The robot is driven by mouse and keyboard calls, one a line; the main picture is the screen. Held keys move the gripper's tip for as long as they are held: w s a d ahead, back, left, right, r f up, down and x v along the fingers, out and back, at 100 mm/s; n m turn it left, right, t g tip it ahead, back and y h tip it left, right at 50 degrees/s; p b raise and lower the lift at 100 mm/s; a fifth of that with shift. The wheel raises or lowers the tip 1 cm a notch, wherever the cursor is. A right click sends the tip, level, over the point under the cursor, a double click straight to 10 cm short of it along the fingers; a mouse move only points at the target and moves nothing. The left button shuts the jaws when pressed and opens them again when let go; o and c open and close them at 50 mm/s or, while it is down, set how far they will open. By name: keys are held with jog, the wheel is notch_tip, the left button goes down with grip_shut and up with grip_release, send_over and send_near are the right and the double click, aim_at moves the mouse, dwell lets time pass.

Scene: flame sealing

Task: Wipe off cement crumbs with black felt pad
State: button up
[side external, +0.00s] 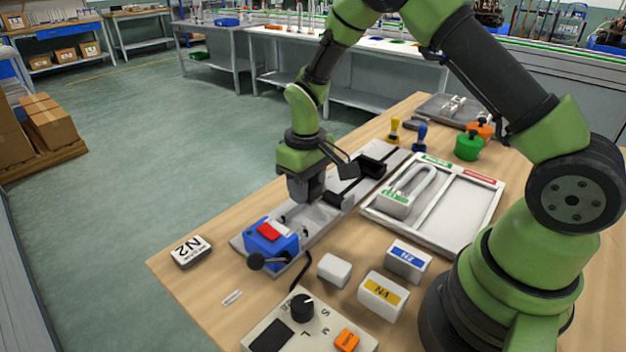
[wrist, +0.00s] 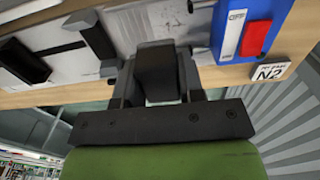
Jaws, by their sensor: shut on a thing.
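My gripper (side external: 303,192) is low over the grey metal fixture (side external: 335,212), just behind the blue box with the red switch. In the wrist view my gripper (wrist: 157,85) is shut on a dark block, the black felt pad (wrist: 155,68), which sits between its jaws. The pad's lower face is hidden, so I cannot tell whether it touches the fixture. The fixture's pale surface (wrist: 125,30) shows beyond the jaws in the wrist view. I cannot make out cement crumbs in either view.
The blue box (side external: 270,240) with a black lever knob stands at the fixture's near end. A white tray (side external: 465,212) holds a U-shaped piece (side external: 408,190) in its left compartment.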

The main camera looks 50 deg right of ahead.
aim_at(307, 223)
jog(key=shift+f, duration=3)
jog(key=shift+f, duration=0.25)
jog(key=o, duration=0.6)
jog(key=shift+c, duration=0.2)
jog(key=shift+r, duration=0.3)
jog(key=c, duration=0.7)
jog(key=shift+a, duration=0.1)
